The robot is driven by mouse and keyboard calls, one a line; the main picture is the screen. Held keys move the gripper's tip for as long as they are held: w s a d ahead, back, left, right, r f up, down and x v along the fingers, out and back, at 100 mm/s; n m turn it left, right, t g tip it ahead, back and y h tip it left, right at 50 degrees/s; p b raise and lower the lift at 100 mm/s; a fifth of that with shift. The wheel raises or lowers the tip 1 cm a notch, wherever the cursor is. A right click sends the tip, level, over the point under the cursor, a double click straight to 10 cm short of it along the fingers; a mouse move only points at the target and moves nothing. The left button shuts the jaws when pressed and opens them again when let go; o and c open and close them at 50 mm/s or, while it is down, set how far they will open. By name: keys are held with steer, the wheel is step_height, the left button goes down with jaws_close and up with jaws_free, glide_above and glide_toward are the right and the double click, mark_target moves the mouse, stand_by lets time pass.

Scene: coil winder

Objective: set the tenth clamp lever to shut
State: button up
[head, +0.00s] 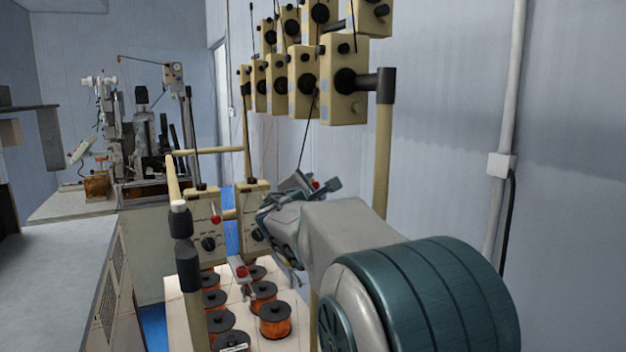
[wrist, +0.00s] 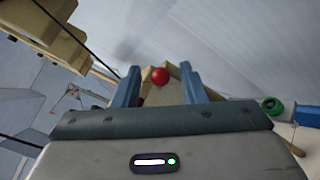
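My gripper (head: 318,187) is raised beside the beige frame in the head view, its blue-grey fingers apart. In the wrist view my gripper (wrist: 159,85) is open, and a red ball knob (wrist: 160,76) shows between and beyond the fingers. I cannot tell whether the fingers touch it. A red knob (head: 316,184) also shows by the fingertips in the head view. Other red-knobbed levers show on a beige box (head: 215,219) and on a small grey clamp (head: 241,271). No lever number is readable, and the lever body at my gripper is mostly hidden.
Copper wire spools (head: 275,320) stand on a pale board below my arm. Several beige tensioner boxes (head: 344,80) hang above, with thin rods and wires. A beige post (head: 382,160) stands close behind my gripper. A grey worktop (head: 50,270) is at left.

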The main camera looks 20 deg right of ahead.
steer(key=shift+x, duration=0.8)
jaws_close()
